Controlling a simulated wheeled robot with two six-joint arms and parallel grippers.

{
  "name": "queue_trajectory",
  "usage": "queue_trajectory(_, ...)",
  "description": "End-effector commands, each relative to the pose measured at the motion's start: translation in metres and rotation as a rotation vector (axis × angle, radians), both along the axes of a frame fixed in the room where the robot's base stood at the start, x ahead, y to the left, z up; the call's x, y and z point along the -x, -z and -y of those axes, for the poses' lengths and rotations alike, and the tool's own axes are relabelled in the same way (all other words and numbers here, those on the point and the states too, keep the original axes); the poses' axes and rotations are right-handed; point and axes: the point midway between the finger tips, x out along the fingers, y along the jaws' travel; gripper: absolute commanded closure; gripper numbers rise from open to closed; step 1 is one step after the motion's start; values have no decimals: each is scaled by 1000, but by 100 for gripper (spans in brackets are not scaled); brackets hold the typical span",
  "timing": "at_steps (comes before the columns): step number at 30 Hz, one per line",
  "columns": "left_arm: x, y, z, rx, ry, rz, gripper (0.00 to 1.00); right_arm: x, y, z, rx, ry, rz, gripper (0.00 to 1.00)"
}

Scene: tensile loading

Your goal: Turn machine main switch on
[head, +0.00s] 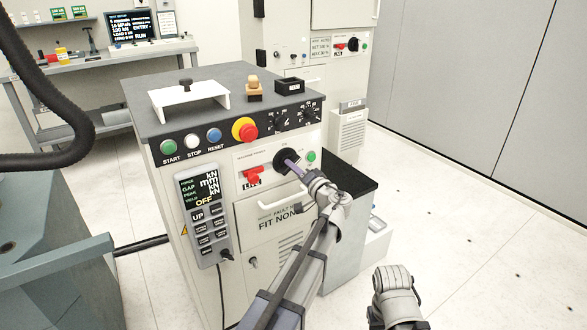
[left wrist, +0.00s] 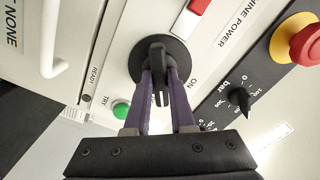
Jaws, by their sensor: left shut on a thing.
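The machine main switch is a black rotary knob on a round black plate (head: 282,155) on the front panel of the grey-white machine cabinet (head: 240,215). In the left wrist view the knob (left wrist: 157,60) shows close up, its bar running up and down the picture, with the word ON to its lower right and MACHINE POWER printed above right. My left gripper (left wrist: 163,88) has its two purple fingers on either side of the knob, shut on it. In the head view the left gripper (head: 294,166) reaches the switch, partly covering it. My right wrist shows at the lower right; its fingers do not show.
A red lever or tag (head: 252,176) lies left of the switch and a green lamp (head: 311,156) right of it. A red emergency stop (head: 245,129) and dials (head: 295,117) are above. A drawer handle (head: 282,201) is below. The floor at the right is open.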

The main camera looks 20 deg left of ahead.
Motion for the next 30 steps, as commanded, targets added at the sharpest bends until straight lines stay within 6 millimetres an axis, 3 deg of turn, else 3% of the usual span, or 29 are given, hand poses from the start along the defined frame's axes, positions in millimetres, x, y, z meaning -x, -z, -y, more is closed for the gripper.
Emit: queue_trajectory(30, 1, 1, 0, 527, 0, 683, 100, 0, 0, 0, 0, 0, 0, 100)
